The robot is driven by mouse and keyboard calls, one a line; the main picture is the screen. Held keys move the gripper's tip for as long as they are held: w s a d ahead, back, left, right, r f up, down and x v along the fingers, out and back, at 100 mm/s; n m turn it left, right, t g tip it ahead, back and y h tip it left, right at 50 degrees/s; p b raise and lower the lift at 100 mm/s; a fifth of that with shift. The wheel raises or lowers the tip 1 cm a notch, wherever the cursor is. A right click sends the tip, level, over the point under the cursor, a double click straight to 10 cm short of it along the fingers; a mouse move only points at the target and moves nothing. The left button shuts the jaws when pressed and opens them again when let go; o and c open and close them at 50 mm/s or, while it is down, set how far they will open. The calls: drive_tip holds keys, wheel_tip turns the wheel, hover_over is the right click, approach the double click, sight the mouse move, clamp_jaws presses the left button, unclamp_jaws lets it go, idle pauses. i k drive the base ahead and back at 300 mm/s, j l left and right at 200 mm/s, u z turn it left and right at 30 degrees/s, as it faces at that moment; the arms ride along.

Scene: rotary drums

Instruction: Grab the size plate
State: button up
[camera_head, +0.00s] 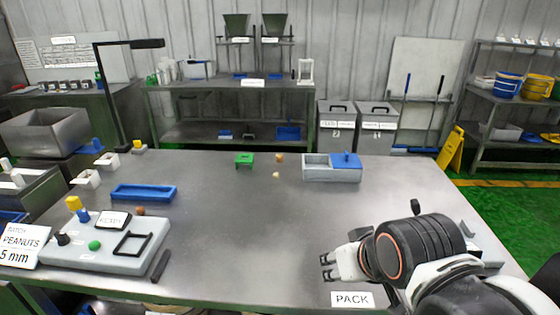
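I cannot tell for sure which thing is the size plate; none is legibly marked so. A small green plate-like piece (244,159) stands near the far edge of the metal table (235,225). A grey panel (70,255) at the front left bears a black square frame (132,246), a green button and a small lettered display. A dark bar (159,266) lies at its right end. My gripper (327,268) is at the table's front right, pointing left, with its fingers apart and nothing between them. It is well away from all of these.
A blue tray (143,193) lies at the left. A grey box with a blue part (331,168) stands at the back right, beside two small brown pieces. A sign (20,246) reads "PEANUTS 5 mm"; a label (352,299) reads "PACK". The table's middle is clear.

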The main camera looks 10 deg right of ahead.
sight(250, 160)
drive_tip(key=i+j+z, duration=0.25)
drive_tip(key=j, duration=0.6)
drive_tip(key=j+z, duration=0.3)
drive_tip(key=j, duration=0.55)
drive_tip(key=k+j+z, duration=0.1)
drive_tip(key=j+z, duration=0.15)
drive_tip(key=j, duration=0.6)
drive_tip(key=k+j+z, duration=0.1)
drive_tip(key=j+z, duration=0.2)
drive_tip(key=j, duration=0.6)
